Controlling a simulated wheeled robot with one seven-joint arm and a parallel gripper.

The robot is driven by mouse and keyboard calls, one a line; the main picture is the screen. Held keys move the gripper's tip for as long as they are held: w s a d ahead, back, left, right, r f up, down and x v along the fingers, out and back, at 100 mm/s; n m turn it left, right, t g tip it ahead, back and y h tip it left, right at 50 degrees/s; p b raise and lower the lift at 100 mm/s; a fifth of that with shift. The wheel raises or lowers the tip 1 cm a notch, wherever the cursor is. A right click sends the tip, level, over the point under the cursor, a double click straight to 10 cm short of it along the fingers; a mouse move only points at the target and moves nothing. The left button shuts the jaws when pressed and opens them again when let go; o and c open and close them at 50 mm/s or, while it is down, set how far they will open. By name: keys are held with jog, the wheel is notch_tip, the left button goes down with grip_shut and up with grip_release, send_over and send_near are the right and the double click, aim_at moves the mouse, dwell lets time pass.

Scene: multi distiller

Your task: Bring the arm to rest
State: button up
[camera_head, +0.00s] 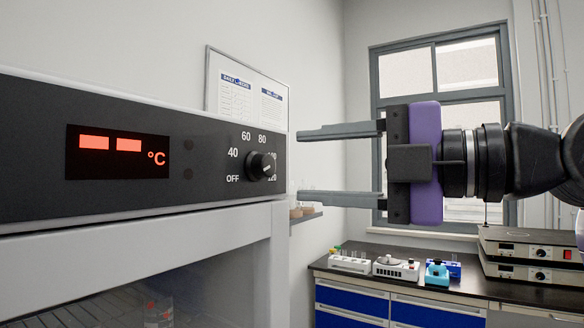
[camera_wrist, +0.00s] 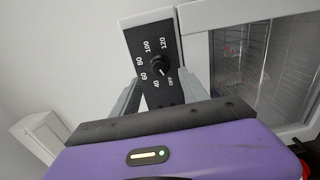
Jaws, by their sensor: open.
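My gripper (camera_head: 300,166) is open and empty, with its two grey fingers pointing left. In the head view the fingertips end just right of the oven's black control panel (camera_head: 205,200), apart from the knob (camera_head: 262,166). The display (camera_head: 117,152) shows two red bars and °C. In the wrist view the knob (camera_wrist: 160,67) appears beyond and between the two fingers, with nothing held. I cannot tell surely which mark the knob points at. My arm reaches in from the right side of the head view.
The oven's glass door (camera_wrist: 245,65) shows wire shelves inside. A dark bench (camera_head: 425,281) with blue drawers carries white racks (camera_head: 350,262) and a blue device (camera_head: 437,272). Stacked hotplates (camera_head: 535,258) stand at right. A window (camera_head: 440,70) is behind my gripper.

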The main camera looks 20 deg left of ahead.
jog(key=shift+s+d, duration=0.1)
jog(key=shift+d, duration=0.6)
